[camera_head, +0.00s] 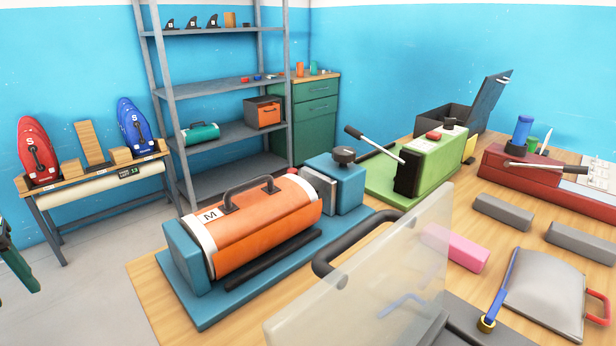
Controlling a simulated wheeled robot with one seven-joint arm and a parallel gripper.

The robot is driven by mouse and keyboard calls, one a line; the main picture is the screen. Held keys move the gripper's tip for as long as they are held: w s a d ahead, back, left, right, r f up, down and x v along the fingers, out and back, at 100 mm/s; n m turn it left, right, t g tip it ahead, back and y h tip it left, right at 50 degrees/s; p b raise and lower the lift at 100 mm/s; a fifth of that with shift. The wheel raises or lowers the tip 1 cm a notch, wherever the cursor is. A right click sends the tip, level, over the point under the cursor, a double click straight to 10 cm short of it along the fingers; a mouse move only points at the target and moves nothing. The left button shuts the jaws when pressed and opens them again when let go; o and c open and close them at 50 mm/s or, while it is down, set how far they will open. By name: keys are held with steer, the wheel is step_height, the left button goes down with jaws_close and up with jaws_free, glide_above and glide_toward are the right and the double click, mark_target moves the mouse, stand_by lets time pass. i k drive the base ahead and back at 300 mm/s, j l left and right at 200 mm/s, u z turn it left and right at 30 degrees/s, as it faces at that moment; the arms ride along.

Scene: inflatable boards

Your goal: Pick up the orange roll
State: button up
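The orange roll (262,230) is a large cylinder with white bands at its ends, a white "M" label and a dark carry handle on top. It lies on its side on a blue cradle (206,312) on the wooden table. A blue block with a dark knob (344,157) and a grey metal plate stand at its right end. A black bar (272,260) runs along its front side. The handle stands clear above the roll, with nothing holding it.
A translucent panel (400,270) with a dark curved handle stands close in front right. A green device with a lever (432,160) is behind right. A pink block (452,248) and grey blocks lie to the right. A dark green piece (14,258) at the left edge is unclear.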

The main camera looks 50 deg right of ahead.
mark_target(231, 233)
steer(key=i+j, duration=0.3)
steer(key=i+j+z, duration=0.1)
steer(key=j+z, duration=0.25)
steer(key=i+j+z, duration=0.1)
steer(key=z, duration=0.2)
steer(key=j+z, duration=0.35)
steer(key=i+j+z, duration=0.1)
steer(key=z, duration=0.7)
steer(key=l+u, duration=0.25)
steer(key=j, duration=0.15)
